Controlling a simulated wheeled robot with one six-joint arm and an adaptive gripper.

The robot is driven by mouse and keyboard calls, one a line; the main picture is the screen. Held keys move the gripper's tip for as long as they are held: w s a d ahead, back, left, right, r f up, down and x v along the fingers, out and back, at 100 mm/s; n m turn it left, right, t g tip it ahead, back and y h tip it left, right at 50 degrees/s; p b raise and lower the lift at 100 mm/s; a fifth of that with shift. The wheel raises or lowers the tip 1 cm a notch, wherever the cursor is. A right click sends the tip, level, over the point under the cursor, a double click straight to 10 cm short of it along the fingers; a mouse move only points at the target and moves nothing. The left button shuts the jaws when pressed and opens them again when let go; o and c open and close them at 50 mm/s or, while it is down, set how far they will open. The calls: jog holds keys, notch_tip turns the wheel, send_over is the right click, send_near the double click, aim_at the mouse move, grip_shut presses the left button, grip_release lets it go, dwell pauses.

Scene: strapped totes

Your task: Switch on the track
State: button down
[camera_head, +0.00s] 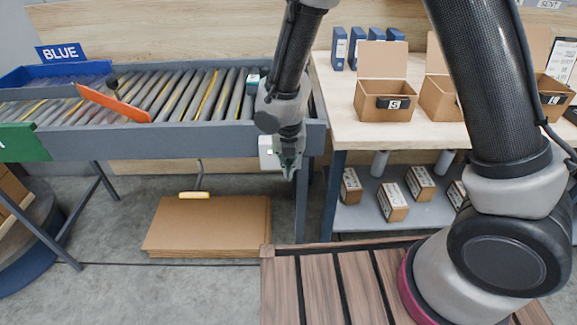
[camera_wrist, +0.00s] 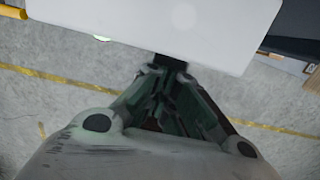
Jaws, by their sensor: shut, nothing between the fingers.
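The track is a roller conveyor (camera_head: 190,95) with grey and a few yellow rollers. A white box (camera_head: 266,153) is fixed at its front rail near the right leg, partly hidden by my gripper. In the wrist view a pale box face (camera_wrist: 150,25) fills the top. My gripper (camera_head: 289,172) points down in front of the white box's right side. In the wrist view my gripper (camera_wrist: 170,68) has its fingers together at a dark part on the box's lower edge. I cannot tell whether they touch.
An orange diverter arm (camera_head: 113,103) lies across the rollers, beside a blue tray (camera_head: 55,75). Flat cardboard (camera_head: 210,225) is stacked on the floor below. A workbench (camera_head: 335,95) with open cartons (camera_head: 382,95) stands at right, with small boxes on its lower shelf.

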jog(key=shift+r, duration=0.2)
jog(key=shift+r, duration=0.65)
jog(key=shift+s, duration=0.1)
